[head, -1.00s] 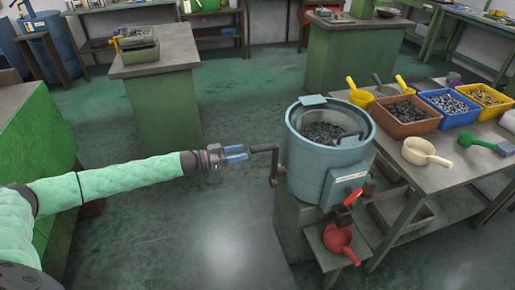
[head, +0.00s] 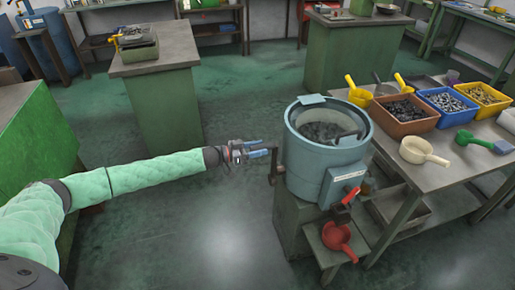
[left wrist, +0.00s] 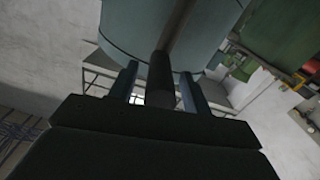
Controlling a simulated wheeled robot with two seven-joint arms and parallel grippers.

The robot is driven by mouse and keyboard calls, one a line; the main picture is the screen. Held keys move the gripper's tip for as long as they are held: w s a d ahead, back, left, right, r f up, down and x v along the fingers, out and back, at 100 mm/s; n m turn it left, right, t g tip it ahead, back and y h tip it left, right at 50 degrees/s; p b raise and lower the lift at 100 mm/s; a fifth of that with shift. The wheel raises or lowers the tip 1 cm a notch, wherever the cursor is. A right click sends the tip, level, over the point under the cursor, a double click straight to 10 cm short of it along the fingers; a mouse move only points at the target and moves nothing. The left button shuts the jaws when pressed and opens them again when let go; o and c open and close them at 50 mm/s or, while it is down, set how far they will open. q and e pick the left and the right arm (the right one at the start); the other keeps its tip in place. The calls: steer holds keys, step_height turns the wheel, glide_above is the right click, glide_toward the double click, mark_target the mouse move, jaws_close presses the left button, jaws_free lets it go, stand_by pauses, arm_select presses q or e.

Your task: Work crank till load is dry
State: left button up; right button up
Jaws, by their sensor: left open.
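The blue-grey drum machine (head: 305,175) stands on a green stand, with dark small parts (head: 320,131) in its open top. I cannot tell whether the parts are wet or dry. Its crank (head: 274,168) is on the drum's left side. My left gripper (head: 262,152) is open at the top of the crank, its blue fingers pointing right at the drum. In the left wrist view, the dark crank handle (left wrist: 160,75) lies between the two spread fingers, with a gap on each side. My right gripper is not in view.
A red scoop (head: 338,237) rests on a low shelf at the drum's front. The bench (head: 440,178) at right holds brown, blue and yellow bins (head: 484,97) of small parts, and several scoops. The green floor left of the drum is clear.

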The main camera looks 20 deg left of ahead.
arm_select(q)
jaws_close()
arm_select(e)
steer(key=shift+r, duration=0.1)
arm_select(q)
steer(key=shift+s, duration=0.1)
